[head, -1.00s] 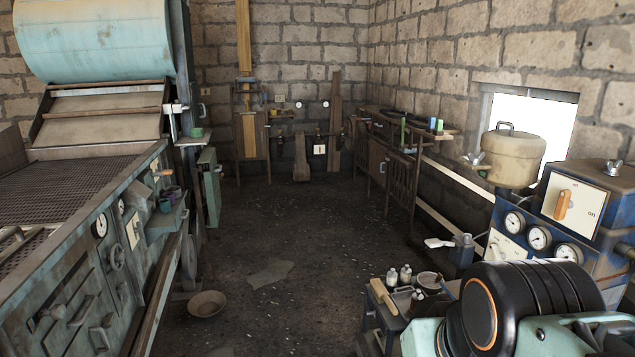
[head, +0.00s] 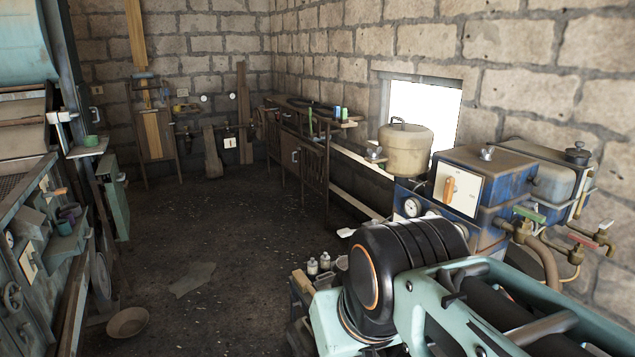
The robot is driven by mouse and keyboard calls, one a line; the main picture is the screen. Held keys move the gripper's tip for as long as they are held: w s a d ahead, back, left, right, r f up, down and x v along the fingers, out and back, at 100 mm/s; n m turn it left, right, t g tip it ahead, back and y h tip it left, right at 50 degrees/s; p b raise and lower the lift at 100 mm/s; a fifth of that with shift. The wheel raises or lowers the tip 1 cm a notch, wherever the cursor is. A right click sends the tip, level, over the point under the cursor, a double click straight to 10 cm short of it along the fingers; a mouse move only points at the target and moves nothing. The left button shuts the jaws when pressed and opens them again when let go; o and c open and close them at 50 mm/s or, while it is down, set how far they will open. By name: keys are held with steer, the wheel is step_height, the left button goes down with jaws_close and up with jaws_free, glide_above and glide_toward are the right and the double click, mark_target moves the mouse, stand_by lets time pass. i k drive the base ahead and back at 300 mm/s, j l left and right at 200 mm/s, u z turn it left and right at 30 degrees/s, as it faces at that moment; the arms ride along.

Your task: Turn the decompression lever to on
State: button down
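A blue engine-side box (head: 484,166) stands at the right below the window. Its front has a pale square panel (head: 466,192) with an orange lever (head: 449,188) pointing roughly upright; small marks on the panel are too small to read now. This may be the decompression lever, but I cannot confirm it from a label. My arm fills the lower right, in front of the lower part of the blue machine. My gripper is out of view, and nothing of mine is seen touching the lever.
A green-handled valve (head: 529,214) and a red-handled valve (head: 606,225) sit on pipes at the right. A beige pot (head: 405,150) stands left of the blue box. A large green machine (head: 40,250) lines the left. The middle floor (head: 215,235) is mostly clear, with a bowl (head: 127,321).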

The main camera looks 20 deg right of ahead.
mark_target(450, 189)
steer(key=i+j+z, duration=0.1)
steer(key=z, duration=0.3)
steer(key=i+j+z, duration=0.25)
steer(key=z, duration=0.15)
steer(key=i+z, duration=0.3)
steer(key=k+l, duration=0.05)
steer(key=k, duration=0.05)
